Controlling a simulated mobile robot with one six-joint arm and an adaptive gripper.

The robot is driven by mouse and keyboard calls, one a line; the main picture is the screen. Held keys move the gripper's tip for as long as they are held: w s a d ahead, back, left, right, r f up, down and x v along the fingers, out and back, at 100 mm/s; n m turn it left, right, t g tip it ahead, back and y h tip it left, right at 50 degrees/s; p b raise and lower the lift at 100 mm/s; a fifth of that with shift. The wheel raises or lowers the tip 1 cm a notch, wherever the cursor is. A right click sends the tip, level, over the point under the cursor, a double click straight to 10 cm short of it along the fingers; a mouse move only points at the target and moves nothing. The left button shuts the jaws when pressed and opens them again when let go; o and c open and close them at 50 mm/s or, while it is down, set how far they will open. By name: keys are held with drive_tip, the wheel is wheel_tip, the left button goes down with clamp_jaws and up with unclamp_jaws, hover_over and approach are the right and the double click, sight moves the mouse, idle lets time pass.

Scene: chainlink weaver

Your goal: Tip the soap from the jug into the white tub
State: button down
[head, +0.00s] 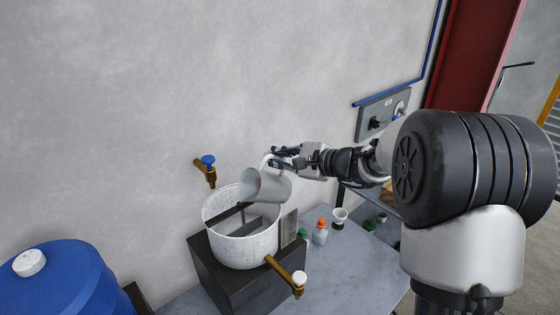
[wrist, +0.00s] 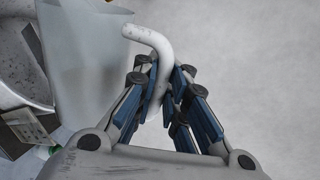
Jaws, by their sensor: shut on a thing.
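My gripper (head: 285,156) is shut on the handle of the grey jug (head: 270,186). In the wrist view the fingers (wrist: 165,92) close around the curved white handle (wrist: 152,45), and the jug body (wrist: 85,50) shows to the left. The jug is tilted on its side, its mouth facing left above the right part of the white tub (head: 240,250). The tub is round and speckled, and stands on a dark block. Its inside looks grey with a dark bar across the top. I cannot make out soap in the jug or a stream falling from it.
A brass tap with a blue knob (head: 208,162) is on the wall behind the tub. A brass spout with a white knob (head: 299,278) sticks out at the tub's front. An orange-capped bottle (head: 320,232) and a white cup (head: 339,217) stand right on the bench. A blue barrel (head: 60,285) is at left.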

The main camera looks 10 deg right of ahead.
sight(258, 169)
drive_tip(key=shift+s+a+n+b, duration=0.25)
drive_tip(key=shift+a+n+b, duration=0.05)
drive_tip(key=shift+a+n, duration=0.2)
drive_tip(key=shift+s+h+b, duration=0.1)
drive_tip(key=shift+h+b, duration=0.2)
drive_tip(key=shift+b, duration=0.2)
drive_tip(key=shift+s+a+f+n+t+h+b, duration=0.3)
drive_tip(key=shift+a+n+b, duration=0.25)
drive_tip(key=shift+b, duration=1.1)
drive_tip(key=shift+s+a+f+n+t+h+b, duration=0.15)
drive_tip(key=shift+s+a+n+b, duration=0.3)
drive_tip(key=shift+b, duration=1.2)
drive_tip(key=shift+w+r, duration=0.1)
drive_tip(key=shift+r, duration=0.1)
drive_tip(key=shift+s+a+f+n+h+b, duration=0.15)
drive_tip(key=shift+s+a+n+h+b, duration=0.2)
drive_tip(key=shift+b, duration=0.85)
drive_tip(key=shift+s+a+r+n+b, duration=0.4)
drive_tip(key=shift+a+b, duration=0.25)
drive_tip(key=shift+b, duration=0.95)
idle(0.7)
